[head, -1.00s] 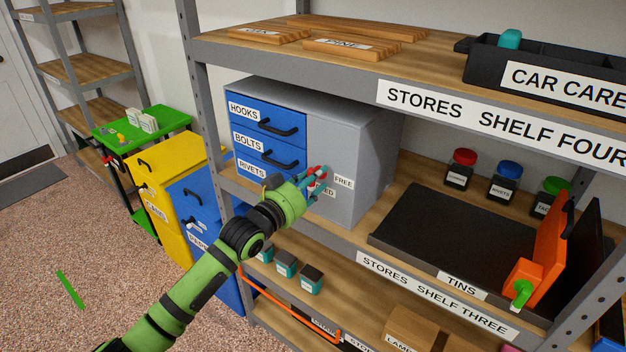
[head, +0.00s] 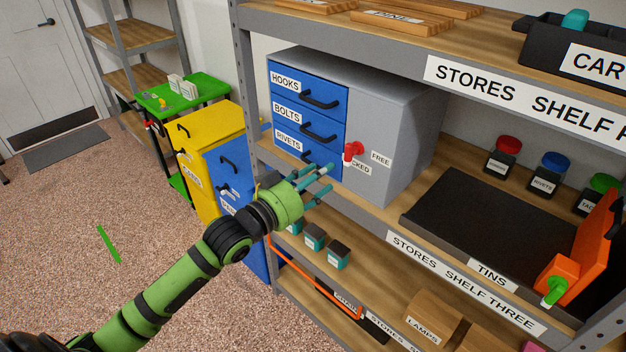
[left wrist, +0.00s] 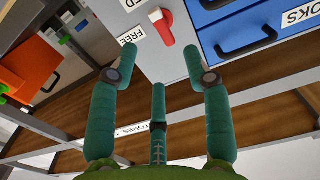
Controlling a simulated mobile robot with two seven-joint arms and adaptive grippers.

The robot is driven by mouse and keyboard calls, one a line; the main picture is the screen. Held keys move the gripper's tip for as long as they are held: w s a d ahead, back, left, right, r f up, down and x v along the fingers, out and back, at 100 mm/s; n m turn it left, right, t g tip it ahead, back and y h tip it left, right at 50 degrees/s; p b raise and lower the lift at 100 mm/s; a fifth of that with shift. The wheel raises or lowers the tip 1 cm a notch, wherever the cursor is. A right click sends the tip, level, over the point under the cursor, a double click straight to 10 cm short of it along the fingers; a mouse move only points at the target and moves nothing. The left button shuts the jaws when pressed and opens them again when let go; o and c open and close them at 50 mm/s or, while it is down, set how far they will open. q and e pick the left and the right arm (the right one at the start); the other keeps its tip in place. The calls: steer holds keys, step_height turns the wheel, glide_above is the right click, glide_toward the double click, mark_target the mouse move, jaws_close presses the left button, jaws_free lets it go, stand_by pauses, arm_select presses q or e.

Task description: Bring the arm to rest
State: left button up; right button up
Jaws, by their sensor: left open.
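My left arm reaches in from the lower left in the head view. Its left gripper (head: 318,182) is open and empty, in front of the toolchest (head: 385,130) on shelf three. In the left wrist view its teal fingers (left wrist: 160,65) stand apart with nothing between them. The red latch knob (head: 353,150) is on the chest's grey front, between the drawers and the FREE label (head: 380,159). It also shows beyond the fingers in the left wrist view (left wrist: 162,27), apart from them. My right gripper is not in view.
The blue drawers (head: 307,120) marked HOOKS, BOLTS and RIVETS look closed. Small teal tins (head: 338,255) sit on the shelf below. Open floor (head: 60,220) lies left.

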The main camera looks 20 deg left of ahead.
arm_select(q)
steer(key=shift+s+a, duration=0.2)
steer(key=shift+s, duration=0.45)
